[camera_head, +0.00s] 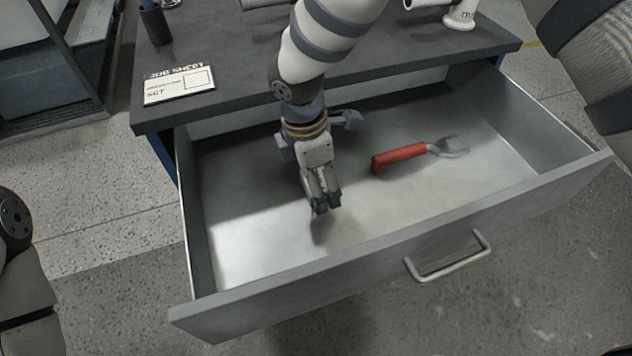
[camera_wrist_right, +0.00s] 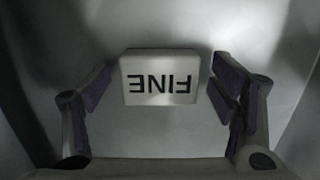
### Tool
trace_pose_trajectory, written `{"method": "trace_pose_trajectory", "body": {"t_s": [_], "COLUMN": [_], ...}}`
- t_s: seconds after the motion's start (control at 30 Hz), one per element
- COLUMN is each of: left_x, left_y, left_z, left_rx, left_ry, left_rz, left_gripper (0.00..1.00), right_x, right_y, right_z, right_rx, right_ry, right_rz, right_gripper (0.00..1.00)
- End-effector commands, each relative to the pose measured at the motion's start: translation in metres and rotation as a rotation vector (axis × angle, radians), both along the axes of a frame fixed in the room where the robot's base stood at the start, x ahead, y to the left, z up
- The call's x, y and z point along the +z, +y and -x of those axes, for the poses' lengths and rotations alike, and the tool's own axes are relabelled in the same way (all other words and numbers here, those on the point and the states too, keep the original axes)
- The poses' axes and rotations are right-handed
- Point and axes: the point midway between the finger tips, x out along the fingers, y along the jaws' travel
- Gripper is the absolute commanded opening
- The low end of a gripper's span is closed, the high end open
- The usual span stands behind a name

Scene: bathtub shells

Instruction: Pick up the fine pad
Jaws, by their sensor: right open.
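The fine pad (camera_wrist_right: 160,78) is a small pale block with the dark word FINE, upside down in the right wrist view. It lies on the grey drawer floor (camera_wrist_right: 185,25). My right gripper (camera_head: 326,207) is open and reaches down into the open drawer. In the wrist view its two fingers stand to the left and right of the pad, with a gap visible on each side. In the head view I cannot make out the pad; the gripper seems to hide it. My left gripper is not in view.
A red-handled tool (camera_head: 402,157) with a metal head lies in the drawer to the right of the gripper. The drawer front (camera_head: 390,255) with its handle (camera_head: 449,262) and the side walls bound the space. A lettered card (camera_head: 179,88) lies on the dark worktop (camera_head: 225,40).

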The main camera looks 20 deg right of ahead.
Motion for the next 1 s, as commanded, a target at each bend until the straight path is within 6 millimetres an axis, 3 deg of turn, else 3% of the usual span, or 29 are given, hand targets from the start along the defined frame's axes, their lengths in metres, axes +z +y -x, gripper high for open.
{"method": "trace_pose_trajectory", "body": {"t_s": [0.17,0.27,0.4,0.43,0.73,1.0], "left_x": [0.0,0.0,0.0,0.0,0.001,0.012], "left_y": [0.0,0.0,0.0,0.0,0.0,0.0], "left_z": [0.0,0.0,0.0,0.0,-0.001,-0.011], "left_rx": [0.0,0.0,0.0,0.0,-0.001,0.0], "left_ry": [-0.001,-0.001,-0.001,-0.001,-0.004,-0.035], "left_rz": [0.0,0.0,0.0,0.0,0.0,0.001], "left_gripper": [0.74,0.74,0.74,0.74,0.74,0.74], "right_x": [0.0,0.0,0.0,0.0,0.006,0.075], "right_y": [0.0,0.0,0.0,0.0,0.0,0.0], "right_z": [0.0,0.0,0.0,0.0,-0.001,-0.002], "right_rx": [-0.001,-0.001,-0.001,-0.001,-0.001,-0.001], "right_ry": [-0.002,-0.002,-0.002,-0.002,-0.004,-0.01], "right_rz": [0.0,0.0,0.0,0.0,-0.001,-0.002], "right_gripper": [0.78,0.6,0.28,0.27,0.27,0.27]}}
